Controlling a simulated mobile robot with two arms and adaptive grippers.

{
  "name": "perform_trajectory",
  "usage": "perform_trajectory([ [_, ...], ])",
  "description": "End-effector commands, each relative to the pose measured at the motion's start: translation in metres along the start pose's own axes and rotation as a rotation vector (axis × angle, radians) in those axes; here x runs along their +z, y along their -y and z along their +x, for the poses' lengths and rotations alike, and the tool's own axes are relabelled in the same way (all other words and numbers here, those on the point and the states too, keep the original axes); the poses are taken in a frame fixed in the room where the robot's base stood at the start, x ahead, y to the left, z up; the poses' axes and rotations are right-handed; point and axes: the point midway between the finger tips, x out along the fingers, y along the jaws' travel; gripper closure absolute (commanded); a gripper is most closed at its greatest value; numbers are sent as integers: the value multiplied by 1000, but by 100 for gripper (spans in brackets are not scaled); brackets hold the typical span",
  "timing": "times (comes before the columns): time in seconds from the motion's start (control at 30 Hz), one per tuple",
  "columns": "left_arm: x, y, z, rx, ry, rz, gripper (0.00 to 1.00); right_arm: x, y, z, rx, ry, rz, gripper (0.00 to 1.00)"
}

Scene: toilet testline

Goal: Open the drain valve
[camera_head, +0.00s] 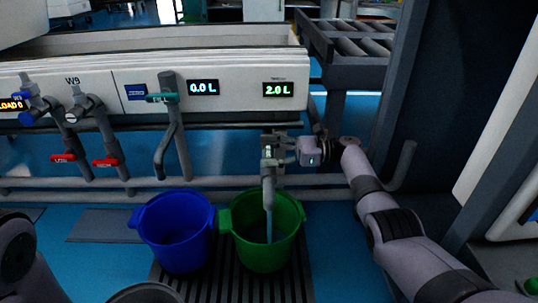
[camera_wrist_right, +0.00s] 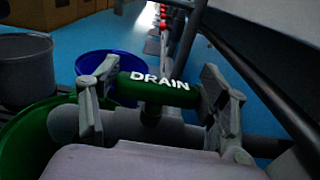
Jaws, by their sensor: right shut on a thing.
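The drain valve has a green handle marked DRAIN (camera_wrist_right: 152,88), which lies crosswise between the two fingers of my right gripper (camera_wrist_right: 160,72) in the right wrist view. In the head view my right gripper (camera_head: 278,150) is at the valve, in front of the bench's right end, and hides most of the handle. It is shut on the handle. Below it a grey drain pipe (camera_head: 267,185) points down, and a pale blue stream (camera_head: 269,222) runs from it into the green bucket (camera_head: 283,248). My left gripper is out of view.
A blue bucket (camera_head: 173,238) stands left of the green one. The bench carries displays reading 0.0 L (camera_head: 203,88) and 2.0 L (camera_head: 278,90), and red-handled valves (camera_head: 105,162). A roller conveyor (camera_head: 357,47) is behind right. A dark upright panel (camera_head: 428,90) stands beside my right arm.

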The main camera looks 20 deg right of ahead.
Motion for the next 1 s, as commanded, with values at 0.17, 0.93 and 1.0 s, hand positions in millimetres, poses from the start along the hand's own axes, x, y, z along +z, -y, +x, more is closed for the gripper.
perform_trajectory([
  [0.17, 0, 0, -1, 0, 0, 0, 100, -1, -2, 3, 13, -1, 2, 58],
  [0.93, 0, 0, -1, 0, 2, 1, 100, -1, -1, 1, 7, -1, 1, 10],
  [1.0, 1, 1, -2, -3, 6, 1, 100, 0, -1, 1, 6, -1, 1, 10],
])
